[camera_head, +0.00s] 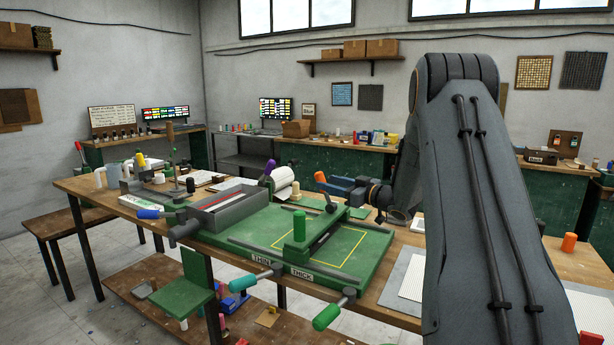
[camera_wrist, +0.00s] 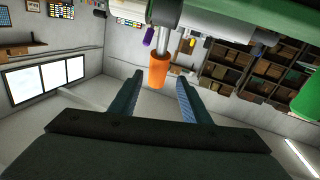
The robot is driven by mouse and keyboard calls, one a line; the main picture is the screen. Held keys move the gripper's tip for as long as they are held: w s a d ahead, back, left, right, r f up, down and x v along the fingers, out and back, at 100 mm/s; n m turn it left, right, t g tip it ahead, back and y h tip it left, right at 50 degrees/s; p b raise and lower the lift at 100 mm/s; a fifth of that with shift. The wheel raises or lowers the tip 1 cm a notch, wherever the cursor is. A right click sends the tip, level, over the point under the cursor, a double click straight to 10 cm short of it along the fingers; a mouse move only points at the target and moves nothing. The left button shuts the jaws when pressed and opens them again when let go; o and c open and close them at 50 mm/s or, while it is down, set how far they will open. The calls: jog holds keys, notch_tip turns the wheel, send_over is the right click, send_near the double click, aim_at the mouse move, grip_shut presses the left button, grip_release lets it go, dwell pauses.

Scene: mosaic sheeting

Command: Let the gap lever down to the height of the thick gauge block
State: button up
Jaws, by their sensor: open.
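The lever's orange handle (camera_head: 320,177) stands above the green press bed (camera_head: 215,240), at the end of a slanting dark rod. My gripper (camera_head: 333,182) is beside it, its blue fingers level and pointing left. In the wrist view the orange handle (camera_wrist: 158,70) hangs from a metal rod in the upside-down picture, between and just past the tips of my open gripper (camera_wrist: 160,82). I see a gap on each side, so the fingers are apart from it. The front edge has a THIN label (camera_head: 261,261) and a THICK label (camera_head: 302,274). I cannot pick out the thick gauge block for certain.
A white-and-grey board (camera_head: 412,283) lies to the right.

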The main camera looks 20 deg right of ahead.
jog(key=shift+w+a, duration=0.1)
jog(key=shift+w, duration=0.6)
jog(key=p+x, duration=0.2)
jog(key=x, duration=0.5)
jog(key=shift+w, duration=0.25)
grip_shut()
